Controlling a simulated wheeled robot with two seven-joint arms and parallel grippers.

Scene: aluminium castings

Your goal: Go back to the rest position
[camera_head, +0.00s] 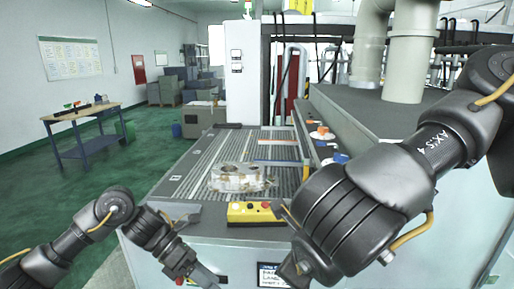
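My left gripper (200,277) is low in the head view, in front of the machine's front panel, at the end of the arm from the left. Its fingers are small and partly cut off, so I cannot tell whether it is open or shut. My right arm reaches in from the right, large and close to the camera. An aluminium casting (238,177) lies on the ribbed conveyor bed (205,160), apart from both arms.
A yellow control box (252,212) with buttons sits at the bed's front edge, between the arms. A grey machine housing with thick pipes (408,60) stands at right. A workbench (82,115) stands at far left, with open green floor (50,195) before it.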

